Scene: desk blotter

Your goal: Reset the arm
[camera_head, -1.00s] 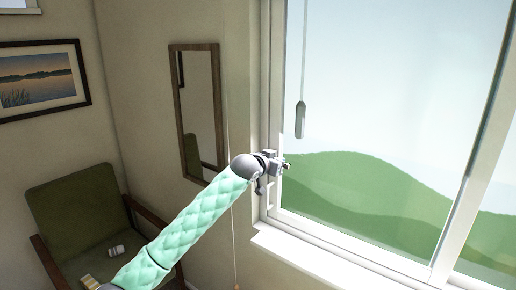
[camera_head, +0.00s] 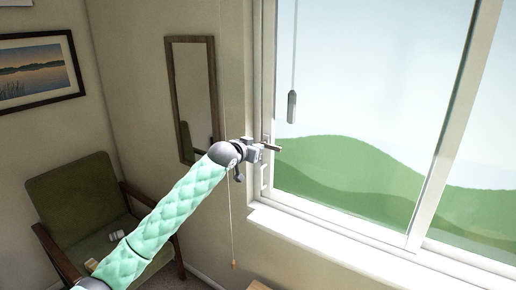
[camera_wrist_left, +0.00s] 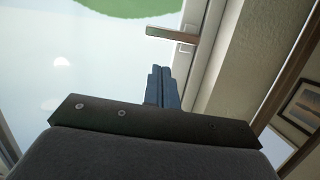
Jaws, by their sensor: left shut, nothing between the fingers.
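My left arm, with a pale green quilted sleeve, reaches up from the lower left in the head view. Its grey left gripper (camera_head: 258,153) is in front of the window's left frame and is shut and empty. The left wrist view shows the two dark fingers (camera_wrist_left: 161,86) pressed together. A tan window handle (camera_head: 273,148) sticks out just right of the gripper in the head view. The handle (camera_wrist_left: 172,33) also shows beyond the fingertips in the left wrist view, with a gap between them. My right gripper is not in view.
The window sill (camera_head: 320,235) juts out below. A cord with an orange pull (camera_head: 234,264) hangs left of it, and a grey weight (camera_head: 292,106) hangs before the glass.

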